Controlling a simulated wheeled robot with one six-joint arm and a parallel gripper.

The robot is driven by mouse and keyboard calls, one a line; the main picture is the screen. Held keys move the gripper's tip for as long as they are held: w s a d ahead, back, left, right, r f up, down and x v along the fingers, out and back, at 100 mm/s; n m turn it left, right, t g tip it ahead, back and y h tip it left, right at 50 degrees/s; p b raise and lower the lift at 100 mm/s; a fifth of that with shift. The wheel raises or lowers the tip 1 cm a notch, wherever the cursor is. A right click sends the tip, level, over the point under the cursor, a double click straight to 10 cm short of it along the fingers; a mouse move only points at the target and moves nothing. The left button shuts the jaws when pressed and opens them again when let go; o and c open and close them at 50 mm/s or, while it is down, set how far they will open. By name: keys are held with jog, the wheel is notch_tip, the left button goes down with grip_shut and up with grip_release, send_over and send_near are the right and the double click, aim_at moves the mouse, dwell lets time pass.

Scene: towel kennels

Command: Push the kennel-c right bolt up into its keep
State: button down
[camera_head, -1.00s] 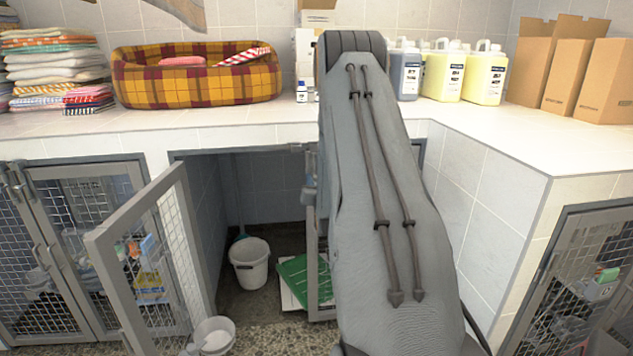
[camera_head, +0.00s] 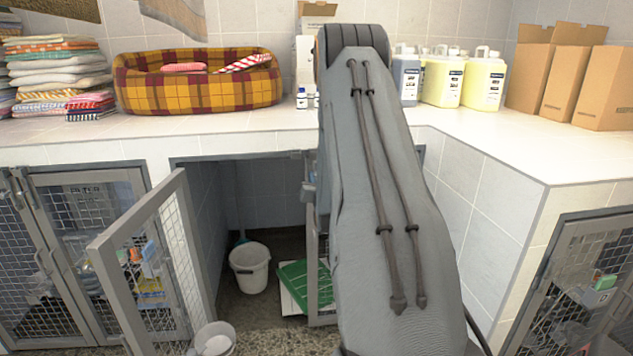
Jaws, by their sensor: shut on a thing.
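The open kennel (camera_head: 262,190) in the middle stands under the tiled counter. Its left door (camera_head: 142,262) is swung out toward me. A strip of its right door (camera_head: 313,270) shows at the left edge of my arm, and my arm hides the rest. No kennel letter is readable on it. The right bolt and its keep cannot be made out behind my arm. My gripper is hidden behind my own arm, so I cannot see its jaws or what they touch. A small grey part (camera_head: 308,192) juts out left of my arm, and I cannot tell what it is.
A white bucket (camera_head: 250,268) and a green tray-like thing (camera_head: 296,284) are inside the kennel. Another bucket (camera_head: 214,341) stands in front by the open door. Closed mesh kennels stand left (camera_head: 85,255) and right (camera_head: 575,285). A plaid bed (camera_head: 150,95) and jugs (camera_head: 443,80) stand on the counter.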

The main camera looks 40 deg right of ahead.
jog(key=c, duration=1.8)
grip_release()
jog(key=shift+r, duration=0.35)
jog(key=shift+f, duration=0.15)
jog(key=v, duration=0.7)
jog(key=shift+s, duration=0.35)
jog(key=shift+a, duration=0.15)
